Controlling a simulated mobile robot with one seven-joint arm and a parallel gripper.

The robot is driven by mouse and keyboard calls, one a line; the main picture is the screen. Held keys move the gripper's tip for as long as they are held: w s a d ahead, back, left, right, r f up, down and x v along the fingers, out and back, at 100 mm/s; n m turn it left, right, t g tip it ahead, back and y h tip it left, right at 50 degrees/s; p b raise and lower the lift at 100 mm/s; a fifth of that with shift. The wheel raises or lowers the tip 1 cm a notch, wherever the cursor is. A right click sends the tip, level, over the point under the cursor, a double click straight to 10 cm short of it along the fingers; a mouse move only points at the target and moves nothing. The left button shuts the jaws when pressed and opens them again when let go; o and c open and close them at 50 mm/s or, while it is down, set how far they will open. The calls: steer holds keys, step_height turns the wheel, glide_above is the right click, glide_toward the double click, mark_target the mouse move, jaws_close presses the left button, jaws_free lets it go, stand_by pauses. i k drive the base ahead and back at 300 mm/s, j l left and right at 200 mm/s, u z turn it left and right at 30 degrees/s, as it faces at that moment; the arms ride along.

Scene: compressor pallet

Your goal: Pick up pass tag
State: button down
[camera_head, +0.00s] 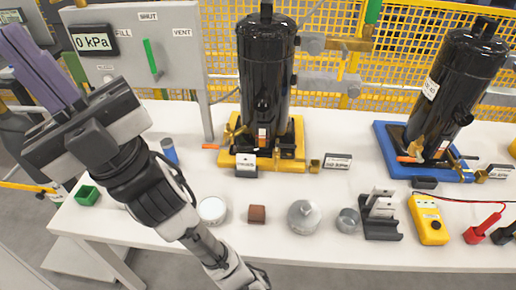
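Pale grey-white tags (383,203) stand in a dark holder (384,231) near the table's front edge, right of centre. No wording on them is readable, so I cannot tell whether one is the pass tag. My gripper (32,50) is raised at the upper left, well away from the holder. Its two purple fingers point up and left and look close together. The view does not show whether there is a gap between them, and no held object is visible.
Two black compressors stand on a yellow base (290,163) and a blue base (392,140). Between the arm and holder are a white round container (212,210), brown block (257,214), metal knob-topped piece (304,216) and grey cup (348,220).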

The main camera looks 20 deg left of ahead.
mark_target(245, 162)
steer(key=i+l+u, duration=0.1)
steer(key=l+u, duration=0.25)
steer(key=l, duration=0.15)
steer(key=l+u, duration=0.3)
steer(key=l, duration=0.25)
